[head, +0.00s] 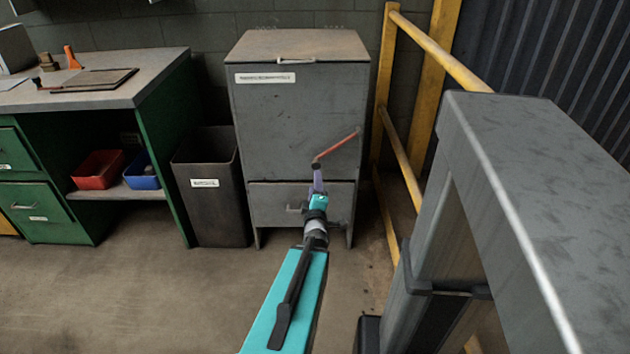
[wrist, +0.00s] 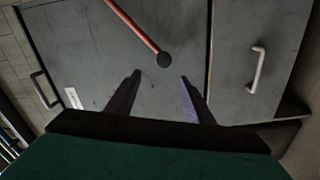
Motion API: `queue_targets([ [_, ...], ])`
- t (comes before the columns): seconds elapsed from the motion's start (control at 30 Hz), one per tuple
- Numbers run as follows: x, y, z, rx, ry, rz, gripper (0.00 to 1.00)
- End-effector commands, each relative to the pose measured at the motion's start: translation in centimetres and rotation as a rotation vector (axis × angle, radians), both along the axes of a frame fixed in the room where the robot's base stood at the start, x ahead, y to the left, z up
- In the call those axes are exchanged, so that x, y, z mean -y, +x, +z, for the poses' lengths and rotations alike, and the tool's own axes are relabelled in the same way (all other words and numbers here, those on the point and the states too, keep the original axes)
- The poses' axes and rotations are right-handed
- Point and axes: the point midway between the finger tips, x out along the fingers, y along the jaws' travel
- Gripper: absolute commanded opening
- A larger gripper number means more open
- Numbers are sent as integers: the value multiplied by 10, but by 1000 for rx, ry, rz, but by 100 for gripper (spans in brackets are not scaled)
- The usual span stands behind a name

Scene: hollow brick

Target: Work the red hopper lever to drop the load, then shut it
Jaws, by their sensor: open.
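The red lever (head: 338,145) is on the front of the grey hopper cabinet (head: 290,120). In the head view it slants up to the right from a dark pivot. In the wrist view the lever (wrist: 135,26) runs from the top edge down to its round dark pivot (wrist: 165,60). My gripper (head: 318,178) is in front of the cabinet, just below the pivot in the head view. In the wrist view its fingers (wrist: 160,78) are spread, with nothing between them, and the pivot shows just beyond the tips. I cannot tell the remaining depth to the cabinet.
Below the lever is a drawer front with a pale handle (wrist: 258,70). A dark bin (head: 212,200) stands left of the cabinet, then a green workbench (head: 165,130). A yellow railing (head: 440,50) runs on the right. The floor (head: 150,300) at front left is clear.

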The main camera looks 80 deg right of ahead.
Motion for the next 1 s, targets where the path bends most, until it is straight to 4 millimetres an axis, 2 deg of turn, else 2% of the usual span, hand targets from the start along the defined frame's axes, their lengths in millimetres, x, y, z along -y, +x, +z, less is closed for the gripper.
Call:
queue_targets([
  [0.4,-9,-2,1,-1,1,-4,48],
  [1.0,-10,-2,0,0,0,-4,48],
])
